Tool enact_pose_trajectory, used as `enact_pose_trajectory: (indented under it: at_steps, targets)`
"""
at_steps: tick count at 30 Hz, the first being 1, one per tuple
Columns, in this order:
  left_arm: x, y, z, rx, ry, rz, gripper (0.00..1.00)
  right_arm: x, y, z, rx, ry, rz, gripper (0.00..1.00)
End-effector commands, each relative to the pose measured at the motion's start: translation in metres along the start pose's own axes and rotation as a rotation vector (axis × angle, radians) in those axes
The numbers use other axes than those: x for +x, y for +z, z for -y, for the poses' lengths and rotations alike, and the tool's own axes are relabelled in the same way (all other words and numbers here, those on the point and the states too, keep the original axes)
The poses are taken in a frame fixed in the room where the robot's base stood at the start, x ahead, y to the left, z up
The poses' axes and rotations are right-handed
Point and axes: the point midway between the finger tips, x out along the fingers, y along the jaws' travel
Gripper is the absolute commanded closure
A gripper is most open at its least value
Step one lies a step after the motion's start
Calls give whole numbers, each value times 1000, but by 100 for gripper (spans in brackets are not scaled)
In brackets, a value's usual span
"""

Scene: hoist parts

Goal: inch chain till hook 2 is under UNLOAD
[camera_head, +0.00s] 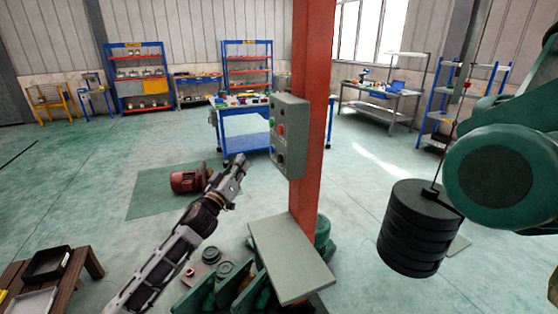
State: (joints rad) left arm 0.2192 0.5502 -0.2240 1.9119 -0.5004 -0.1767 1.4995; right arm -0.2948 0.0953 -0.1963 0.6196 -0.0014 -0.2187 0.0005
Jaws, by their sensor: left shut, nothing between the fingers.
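A grey-green control box (291,137) is fixed to the red post (309,110). Its left face carries a small green button (272,122), a red button (282,129) and dark knobs. My left gripper (241,162) is shut and empty, to the left of the box and a little below its buttons, with its tips pointing up and right. In the picture a gap shows between the tips and the box. No chain, numbered hook or UNLOAD mark can be made out. My right gripper is not in view.
A stack of black weights (415,235) hangs from a line at the right, beside large green machinery (500,175). A grey panel (290,258) stands low at the post. A red motor (188,180) lies on a green floor patch. A blue workbench (245,130) stands behind.

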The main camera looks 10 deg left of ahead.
Motion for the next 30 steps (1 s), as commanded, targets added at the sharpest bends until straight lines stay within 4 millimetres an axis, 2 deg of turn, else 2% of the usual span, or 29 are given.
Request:
enact_pose_trajectory:
  at_steps: [6,20,30]
  targets:
    - [0,0,0,-53,0,0,100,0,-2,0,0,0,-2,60]
    - [1,1,-1,-55,0,0,100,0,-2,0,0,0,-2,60]
    - [13,9,-10,-55,0,-1,100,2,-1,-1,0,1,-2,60]
